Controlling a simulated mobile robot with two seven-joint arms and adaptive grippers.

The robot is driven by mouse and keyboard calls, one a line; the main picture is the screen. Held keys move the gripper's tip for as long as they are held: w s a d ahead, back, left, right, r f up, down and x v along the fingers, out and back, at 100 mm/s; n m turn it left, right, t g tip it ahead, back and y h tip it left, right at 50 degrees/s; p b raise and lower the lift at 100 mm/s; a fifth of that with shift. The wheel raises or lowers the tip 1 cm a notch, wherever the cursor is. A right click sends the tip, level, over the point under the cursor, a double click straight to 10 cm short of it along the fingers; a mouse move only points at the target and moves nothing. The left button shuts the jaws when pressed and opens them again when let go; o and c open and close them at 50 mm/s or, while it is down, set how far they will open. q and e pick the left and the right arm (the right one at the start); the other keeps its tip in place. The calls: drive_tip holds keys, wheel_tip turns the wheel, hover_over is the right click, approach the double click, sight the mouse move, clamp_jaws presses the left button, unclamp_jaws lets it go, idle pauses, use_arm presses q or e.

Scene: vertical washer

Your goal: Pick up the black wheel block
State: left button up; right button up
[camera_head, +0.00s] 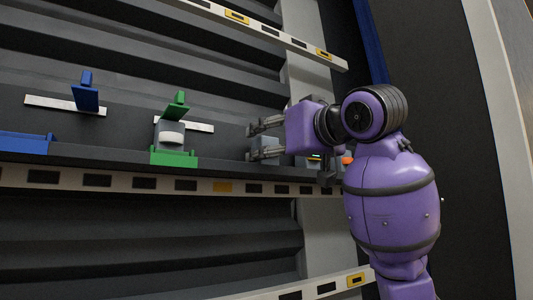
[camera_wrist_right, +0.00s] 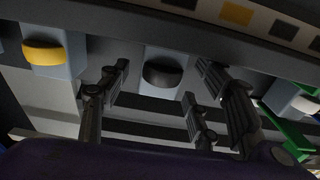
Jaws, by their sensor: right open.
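The black wheel block, a pale blue-grey block with a black wheel (camera_wrist_right: 163,74), shows in the middle of the right wrist view. My right gripper (camera_wrist_right: 162,84) is open, with its fingers on either side of the block in that view. I see no firm contact between the fingers and the block. In the head view the right gripper (camera_head: 262,139) reaches left along the shelf from the purple arm. There its fingers largely hide the spot, and I cannot clearly make out the black wheel. My left gripper is not in view.
A block with a yellow wheel (camera_wrist_right: 43,54) is at the wrist view's left. A grey block with a white wheel (camera_head: 171,138) sits in a green holder (camera_head: 174,158), left of the gripper. A blue holder (camera_head: 24,143) is farther left. The marked shelf edge (camera_head: 205,187) runs below.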

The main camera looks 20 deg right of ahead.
drive_tip(key=w, duration=0.2)
drive_tip(key=shift+w+a+f, duration=0.1)
drive_tip(key=shift+w+a, duration=0.15)
drive_tip(key=shift+w, duration=0.1)
drive_tip(key=shift+s, duration=0.15)
drive_tip(key=shift+c, duration=1.4)
drive_tip(key=c, duration=1)
